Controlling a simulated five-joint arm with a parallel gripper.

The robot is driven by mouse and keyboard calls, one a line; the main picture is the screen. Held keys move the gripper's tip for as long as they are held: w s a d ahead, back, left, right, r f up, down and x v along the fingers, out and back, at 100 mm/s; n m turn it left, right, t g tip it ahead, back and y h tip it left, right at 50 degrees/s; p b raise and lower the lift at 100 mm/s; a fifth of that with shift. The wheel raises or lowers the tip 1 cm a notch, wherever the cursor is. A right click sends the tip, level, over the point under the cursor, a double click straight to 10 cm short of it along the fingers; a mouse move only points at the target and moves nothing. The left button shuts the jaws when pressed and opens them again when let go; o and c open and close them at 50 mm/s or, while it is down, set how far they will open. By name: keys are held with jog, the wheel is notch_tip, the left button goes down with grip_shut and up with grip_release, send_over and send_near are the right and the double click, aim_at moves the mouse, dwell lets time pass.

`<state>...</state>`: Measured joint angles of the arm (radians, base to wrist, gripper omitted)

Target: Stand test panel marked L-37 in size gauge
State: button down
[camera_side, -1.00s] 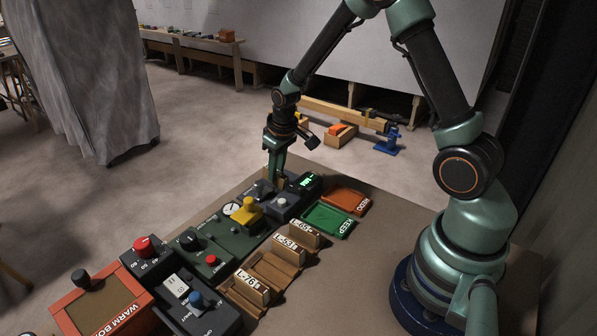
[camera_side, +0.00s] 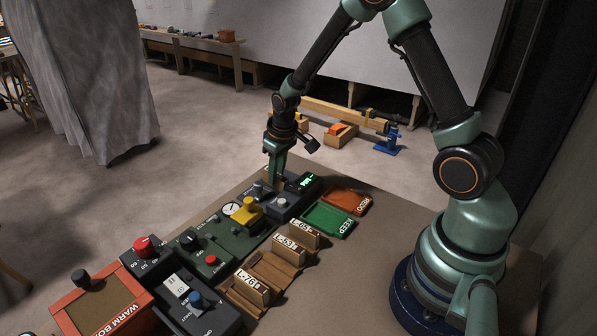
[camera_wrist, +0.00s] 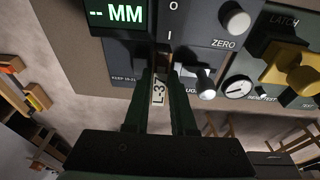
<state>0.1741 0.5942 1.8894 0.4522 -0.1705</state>
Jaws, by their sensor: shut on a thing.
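My gripper (camera_side: 275,178) is shut on the test panel marked L-37, at the size gauge. In the wrist view the panel's L-37 label (camera_wrist: 158,92) shows between the two fingers of my gripper (camera_wrist: 160,85). The size gauge (camera_wrist: 175,50) is a dark box with a ZERO knob and a green display (camera_wrist: 115,14) reading "-- MM". In the side view the gauge's lit display (camera_side: 306,181) is just right of my gripper. The panel's lower edge is hidden, so I cannot tell whether it touches the gauge.
A wooden rack (camera_side: 243,293) holds panels marked L-76, L-53 and one more. A green KEEP tray (camera_side: 328,218) and an orange REDO tray (camera_side: 352,202) lie to the right. A green tester with a yellow latch (camera_side: 247,212) stands nearby. The WARM BOX (camera_side: 100,302) is front left.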

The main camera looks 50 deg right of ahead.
jog(key=c, duration=0.7)
grip_release()
jog(key=shift+o, duration=0.2)
jog(key=v, duration=1.2)
jog(key=s+a+r+t, duration=0.3)
jog(key=s+a+r, duration=0.4)
jog(key=s+r, duration=0.3)
jog(key=s, duration=0.3)
jog(key=shift+s+a, duration=0.2)
jog(key=shift+s, duration=0.05)
